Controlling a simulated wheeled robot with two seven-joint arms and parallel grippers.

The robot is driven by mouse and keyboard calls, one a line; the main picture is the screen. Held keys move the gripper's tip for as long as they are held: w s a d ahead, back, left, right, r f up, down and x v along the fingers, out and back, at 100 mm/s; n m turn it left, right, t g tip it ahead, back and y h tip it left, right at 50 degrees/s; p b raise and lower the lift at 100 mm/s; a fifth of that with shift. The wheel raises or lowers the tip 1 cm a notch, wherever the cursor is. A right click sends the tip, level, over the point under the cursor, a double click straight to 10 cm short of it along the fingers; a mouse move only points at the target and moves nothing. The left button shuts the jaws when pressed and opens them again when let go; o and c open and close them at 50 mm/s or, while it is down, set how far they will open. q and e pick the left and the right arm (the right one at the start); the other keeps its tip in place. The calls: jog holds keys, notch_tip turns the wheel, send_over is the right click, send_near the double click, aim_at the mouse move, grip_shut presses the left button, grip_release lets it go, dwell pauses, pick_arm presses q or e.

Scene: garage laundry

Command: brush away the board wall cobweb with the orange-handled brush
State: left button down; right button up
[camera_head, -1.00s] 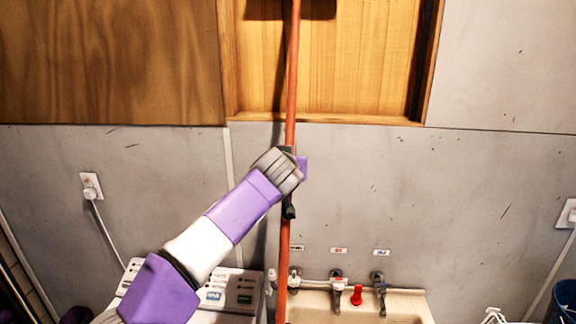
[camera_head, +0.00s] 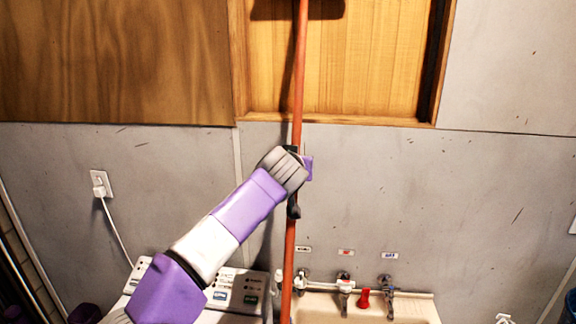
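The brush's long orange handle (camera_head: 297,90) stands almost upright, leaning slightly right at the top. Its dark head (camera_head: 325,9) is at the upper picture edge, in front of the wood-lined recess, and is partly cut off. Whether it touches anything is unclear. My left gripper (camera_head: 293,170) is closed around the handle near mid-picture; its fingers are partly hidden by the wrist. My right gripper is out of view. I see no cobweb on the visible wooden board (camera_head: 110,65) or grey wall (camera_head: 400,185).
A sink (camera_head: 415,310) with several taps is below, right of the handle. A white appliance with a control panel (camera_head: 240,291) is beside it, behind my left arm. A plug and socket (camera_head: 101,185) are on the left wall. A blue bin (camera_head: 571,305) is at lower right.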

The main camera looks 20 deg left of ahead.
pick_arm(q)
jog(key=shift+s+a+r, duration=0.1)
jog(key=shift+a, duration=0.2)
dwell(0.5)
jog(key=shift+s+d+b, duration=0.2)
jog(key=shift+s+b, duration=0.25)
jog(key=shift+b, duration=0.25)
jog(key=shift+s, duration=0.25)
